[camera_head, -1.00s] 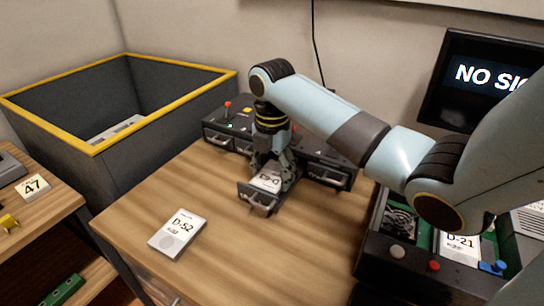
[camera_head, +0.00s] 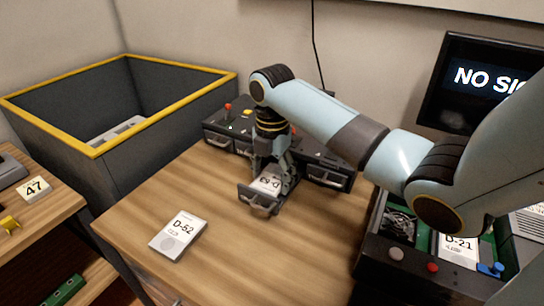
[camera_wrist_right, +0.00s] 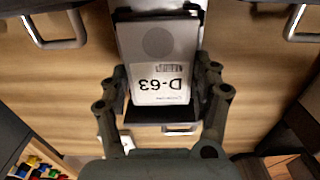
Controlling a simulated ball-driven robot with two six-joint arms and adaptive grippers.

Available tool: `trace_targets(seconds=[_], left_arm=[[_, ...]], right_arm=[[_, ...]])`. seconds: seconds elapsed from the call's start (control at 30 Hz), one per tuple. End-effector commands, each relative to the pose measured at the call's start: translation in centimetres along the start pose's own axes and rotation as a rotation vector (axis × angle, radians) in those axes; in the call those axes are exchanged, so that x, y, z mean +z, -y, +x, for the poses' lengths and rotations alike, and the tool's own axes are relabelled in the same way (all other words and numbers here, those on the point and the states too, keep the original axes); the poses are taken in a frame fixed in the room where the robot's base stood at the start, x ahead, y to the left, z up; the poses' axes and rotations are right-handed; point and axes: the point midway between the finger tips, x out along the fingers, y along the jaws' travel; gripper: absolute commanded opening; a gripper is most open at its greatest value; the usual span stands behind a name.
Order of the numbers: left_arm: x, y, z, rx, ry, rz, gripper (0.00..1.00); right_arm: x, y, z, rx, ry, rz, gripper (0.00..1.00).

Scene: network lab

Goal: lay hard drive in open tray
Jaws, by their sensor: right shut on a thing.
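A white hard drive (camera_wrist_right: 157,70) labelled D-63 lies between the fingers of my right gripper (camera_wrist_right: 163,95) in the right wrist view. In the head view the drive (camera_head: 267,184) shows at the open tray (camera_head: 258,205), which sticks out from the front of a dark drive unit (camera_head: 325,176). My right gripper (camera_head: 272,172) points down over the tray and is shut on the drive. The drive lies within the tray's outline; whether it rests on the tray floor is hidden. My left gripper is not in view.
Another drive labelled D-52 (camera_head: 178,236) lies on the wooden table at front left. An open dark case (camera_head: 400,279) with a D-21 drive (camera_head: 459,248) stands at right. A yellow-rimmed bin (camera_head: 97,152) stands at back left. The table's front middle is clear.

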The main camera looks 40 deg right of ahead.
Motion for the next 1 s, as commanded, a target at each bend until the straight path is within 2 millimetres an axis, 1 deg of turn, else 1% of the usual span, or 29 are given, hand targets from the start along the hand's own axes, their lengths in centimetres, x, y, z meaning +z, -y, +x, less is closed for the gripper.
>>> trace_targets(seconds=[0.53, 1.0], left_arm=[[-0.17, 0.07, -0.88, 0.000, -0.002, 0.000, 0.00], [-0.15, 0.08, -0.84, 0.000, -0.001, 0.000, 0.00]], right_arm=[[0.03, 0.02, -0.12, 0.000, 0.000, 0.000, 0.24], [0.03, 0.01, 0.04, 0.000, 0.000, 0.000, 0.24]])
